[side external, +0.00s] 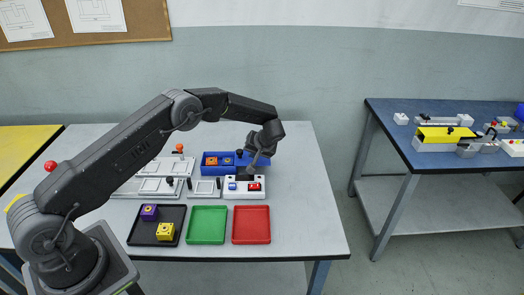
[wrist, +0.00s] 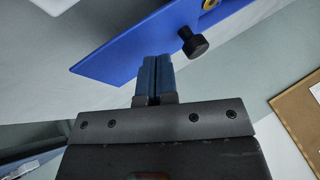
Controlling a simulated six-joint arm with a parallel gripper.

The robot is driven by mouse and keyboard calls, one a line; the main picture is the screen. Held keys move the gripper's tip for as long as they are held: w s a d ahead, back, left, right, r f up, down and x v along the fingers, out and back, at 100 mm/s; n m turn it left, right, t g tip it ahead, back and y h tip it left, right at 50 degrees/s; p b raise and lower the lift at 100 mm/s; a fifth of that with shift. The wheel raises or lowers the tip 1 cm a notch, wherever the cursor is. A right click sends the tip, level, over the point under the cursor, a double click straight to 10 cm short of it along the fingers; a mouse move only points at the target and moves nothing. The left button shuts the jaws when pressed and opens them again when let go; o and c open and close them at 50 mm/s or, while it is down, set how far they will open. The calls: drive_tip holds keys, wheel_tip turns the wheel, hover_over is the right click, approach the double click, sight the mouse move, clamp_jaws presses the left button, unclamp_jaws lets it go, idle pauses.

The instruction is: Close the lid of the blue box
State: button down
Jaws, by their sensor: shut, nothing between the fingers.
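The blue box (side external: 222,171) stands near the back of the grey table, right of centre. An orange block (side external: 211,161) and a blue block (side external: 228,161) show at its left part, so that part is uncovered. A black knob (side external: 239,153) shows at its right part, beside my gripper (side external: 252,166). My gripper hides part of the box's right end. In the wrist view a flat blue panel, apparently the lid (wrist: 125,55), carries a black knob (wrist: 194,43). My gripper (wrist: 155,58) is shut and empty, its fingertips over the panel's lower edge. I cannot tell whether they touch it.
A white switch box (side external: 245,194) with a blue and a red switch stands just in front of the blue box. Black (side external: 138,238), green (side external: 206,238) and red (side external: 251,239) trays lie along the front. White fixtures (side external: 160,167) stand left. The table's right side is clear.

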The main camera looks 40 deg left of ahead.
drive_tip(key=shift+s+a, duration=0.55)
drive_tip(key=shift+a, duration=0.2)
drive_tip(key=shift+s+a, duration=0.15)
drive_tip(key=shift+a, duration=0.1)
drive_tip(key=s+a, duration=0.8)
drive_tip(key=s, duration=0.1)
drive_tip(key=shift+a, duration=0.35)
